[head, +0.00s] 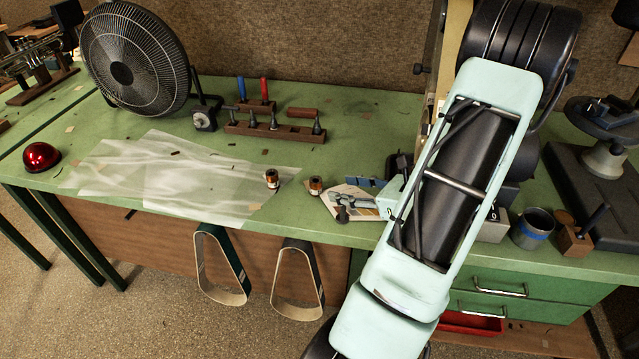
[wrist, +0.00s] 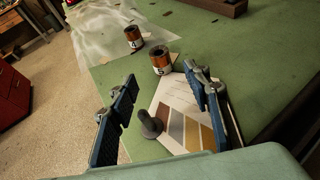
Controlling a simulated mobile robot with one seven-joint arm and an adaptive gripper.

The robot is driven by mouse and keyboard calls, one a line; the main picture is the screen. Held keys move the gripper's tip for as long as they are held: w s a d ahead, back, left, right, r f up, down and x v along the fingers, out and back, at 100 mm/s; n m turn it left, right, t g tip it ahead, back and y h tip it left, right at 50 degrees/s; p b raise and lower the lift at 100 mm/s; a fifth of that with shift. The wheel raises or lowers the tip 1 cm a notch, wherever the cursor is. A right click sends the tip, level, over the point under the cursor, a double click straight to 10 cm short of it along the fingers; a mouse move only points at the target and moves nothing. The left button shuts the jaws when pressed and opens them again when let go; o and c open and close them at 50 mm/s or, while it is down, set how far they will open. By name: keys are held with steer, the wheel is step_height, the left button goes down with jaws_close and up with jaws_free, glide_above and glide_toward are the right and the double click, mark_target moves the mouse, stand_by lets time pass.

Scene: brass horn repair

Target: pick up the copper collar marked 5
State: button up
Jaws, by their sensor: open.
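The copper collar marked 5 (wrist: 160,61) stands upright on the green bench, just beyond the fingertips in the wrist view. In the head view it is the right one of two small copper collars (head: 316,186); its mark is too small to read there. A similar collar marked 4 (wrist: 133,37) stands to its left, at the edge of a translucent sheet, and shows in the head view too (head: 272,179). My gripper (wrist: 163,88) is open and empty, its blue-padded fingers apart over a printed colour card. It is right of the collars in the head view (head: 366,183).
The colour card (wrist: 178,108) lies below the fingers, with a dark knobbed piece (wrist: 150,124) on it. The translucent sheet (head: 200,182) spreads to the left. A wooden tool rack (head: 275,131) and a fan (head: 135,60) stand behind. The bench's front edge is close to the collars.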

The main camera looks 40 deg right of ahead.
mark_target(321, 183)
steer(key=x, duration=0.5)
steer(key=shift+w+a, duration=0.1)
steer(key=shift+w, duration=0.05)
steer(key=x, duration=0.2)
steer(key=p+x, duration=0.1)
steer(key=x, duration=0.2)
steer(key=shift+w+r, duration=0.2)
steer(key=shift+w, duration=0.05)
jaws_close()
